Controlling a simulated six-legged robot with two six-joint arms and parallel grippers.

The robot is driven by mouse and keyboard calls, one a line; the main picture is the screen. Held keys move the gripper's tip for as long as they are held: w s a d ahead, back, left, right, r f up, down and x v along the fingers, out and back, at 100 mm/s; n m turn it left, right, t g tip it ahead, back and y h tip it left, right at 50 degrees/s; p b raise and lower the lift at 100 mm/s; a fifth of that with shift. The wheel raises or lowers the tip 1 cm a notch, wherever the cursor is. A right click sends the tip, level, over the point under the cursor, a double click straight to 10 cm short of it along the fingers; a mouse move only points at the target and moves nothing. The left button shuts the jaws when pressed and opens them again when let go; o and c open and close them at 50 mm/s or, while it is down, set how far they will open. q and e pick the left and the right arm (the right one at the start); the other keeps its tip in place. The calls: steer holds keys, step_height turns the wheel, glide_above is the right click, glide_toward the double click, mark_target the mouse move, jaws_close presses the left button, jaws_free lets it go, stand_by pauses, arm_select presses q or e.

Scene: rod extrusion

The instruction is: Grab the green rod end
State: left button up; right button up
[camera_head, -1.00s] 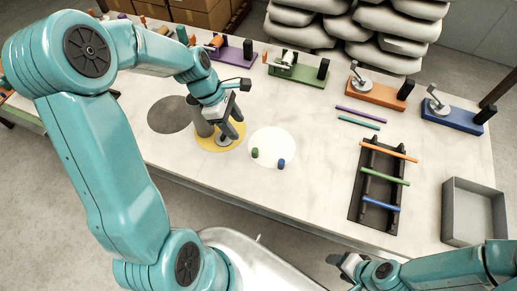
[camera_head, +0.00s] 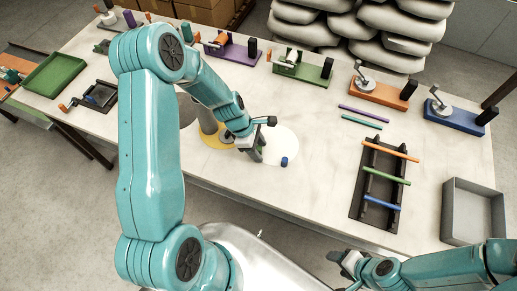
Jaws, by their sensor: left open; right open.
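My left gripper (camera_head: 256,154) is open, pointing down at the left part of the white round mat (camera_head: 287,140). It covers the spot where the small green rod end stood, so the green rod end is hidden now. I cannot tell whether it is between the fingers. A small blue rod end (camera_head: 284,161) stands on the white mat just right of the gripper. My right gripper (camera_head: 345,264) is open and empty at the bottom, in front of the table's front edge.
A yellow mat (camera_head: 213,138) with a grey cylinder (camera_head: 207,121) lies left of the gripper. A black rack (camera_head: 355,205) holds orange, green and blue rods. A grey bin (camera_head: 450,211) stands at the right. Orange (camera_head: 385,94) and blue (camera_head: 462,118) fixtures stand behind.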

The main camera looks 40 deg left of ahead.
arm_select(q)
steer(key=shift+w+d, duration=0.1)
steer(key=c, duration=0.5)
jaws_close()
